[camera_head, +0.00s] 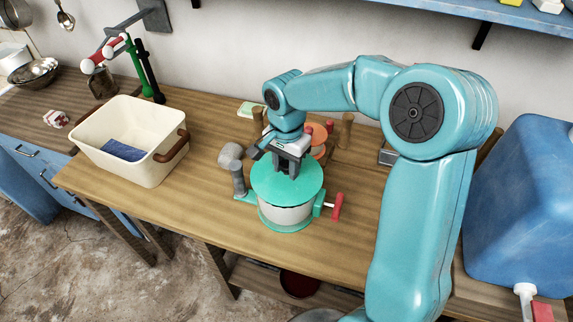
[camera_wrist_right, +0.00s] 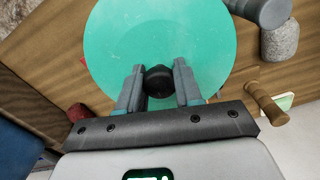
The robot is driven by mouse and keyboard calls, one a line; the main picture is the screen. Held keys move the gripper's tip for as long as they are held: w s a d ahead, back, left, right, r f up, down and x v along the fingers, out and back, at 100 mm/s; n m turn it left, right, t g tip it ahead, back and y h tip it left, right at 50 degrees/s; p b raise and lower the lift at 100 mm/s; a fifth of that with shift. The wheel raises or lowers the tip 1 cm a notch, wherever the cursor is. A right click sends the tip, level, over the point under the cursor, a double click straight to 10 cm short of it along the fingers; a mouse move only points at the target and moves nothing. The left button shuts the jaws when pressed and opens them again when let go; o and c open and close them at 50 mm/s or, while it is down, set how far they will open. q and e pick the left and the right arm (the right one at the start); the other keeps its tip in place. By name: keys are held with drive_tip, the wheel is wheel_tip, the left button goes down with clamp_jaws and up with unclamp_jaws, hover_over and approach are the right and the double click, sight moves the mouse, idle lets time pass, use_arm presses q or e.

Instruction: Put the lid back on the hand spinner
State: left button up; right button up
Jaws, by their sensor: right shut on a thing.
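The hand spinner (camera_head: 285,214) stands on the wooden table, a pale drum with a green base and a red-handled crank at its right. The round teal lid (camera_head: 305,190) sits on or just above the top of the drum; I cannot tell if it touches all around. My left gripper is not in view.
A cream tub (camera_head: 105,165) with a blue cloth (camera_head: 124,150) stands on the left. A grey tap-like piece (camera_head: 234,165) rises close beside the spinner. A blue container (camera_head: 515,200) stands at the right. The table between tub and spinner is clear.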

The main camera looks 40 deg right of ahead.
drive_tip(key=o, duration=1.6)
drive_tip(key=shift+r, duration=0.15)
drive_tip(key=shift+r+p, duration=2.7)
drive_tip(key=shift+r, duration=0.7)
clamp_jaws()
drive_tip(key=shift+f, duration=0.15)
